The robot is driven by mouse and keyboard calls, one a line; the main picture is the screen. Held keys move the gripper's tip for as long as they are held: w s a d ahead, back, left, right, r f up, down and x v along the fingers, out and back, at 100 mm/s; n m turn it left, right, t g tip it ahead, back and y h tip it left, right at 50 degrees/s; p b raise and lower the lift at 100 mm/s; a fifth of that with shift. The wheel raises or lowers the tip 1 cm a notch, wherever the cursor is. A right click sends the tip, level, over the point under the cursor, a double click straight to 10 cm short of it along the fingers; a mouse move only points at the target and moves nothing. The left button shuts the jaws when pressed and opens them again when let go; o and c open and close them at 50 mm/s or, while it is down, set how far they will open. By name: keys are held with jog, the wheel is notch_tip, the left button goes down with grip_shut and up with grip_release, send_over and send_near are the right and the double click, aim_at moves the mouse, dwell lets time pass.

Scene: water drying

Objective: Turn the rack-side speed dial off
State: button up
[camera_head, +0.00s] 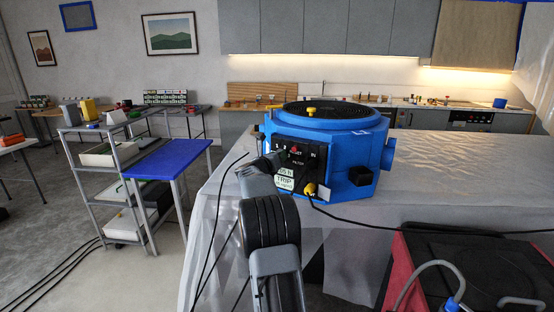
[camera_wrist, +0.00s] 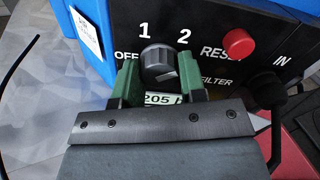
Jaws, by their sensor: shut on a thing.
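The blue machine (camera_head: 345,165) stands on the covered table, with a black control panel (camera_head: 322,160) on its front. In the wrist view a dark grey speed dial (camera_wrist: 156,57) sits on that panel (camera_wrist: 265,55) among the marks OFF, 1 and 2. My gripper (camera_wrist: 160,78) has its two green fingers on either side of the dial, shut on it. I cannot tell for sure which mark the dial points at. In the head view my arm hides the dial and the fingertips.
A red RESET button (camera_wrist: 238,44) is right of the dial. A black plug with a cable (camera_wrist: 268,92) is further right. A grey rack (camera_head: 105,190) and a small blue table (camera_head: 168,160) stand left. A red and black case (camera_head: 455,265) is front right.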

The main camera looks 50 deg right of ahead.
jog(key=n+p, duration=1.3)
jog(key=n, duration=1.6)
jog(key=shift+f, duration=0.1)
dwell(0.5)
jog(key=o, duration=0.9)
jog(key=shift+o, duration=0.2)
jog(key=shift+a, duration=0.1)
jog(key=b+v, duration=0.3)
jog(key=v, duration=1)
jog(key=shift+a, duration=0.35)
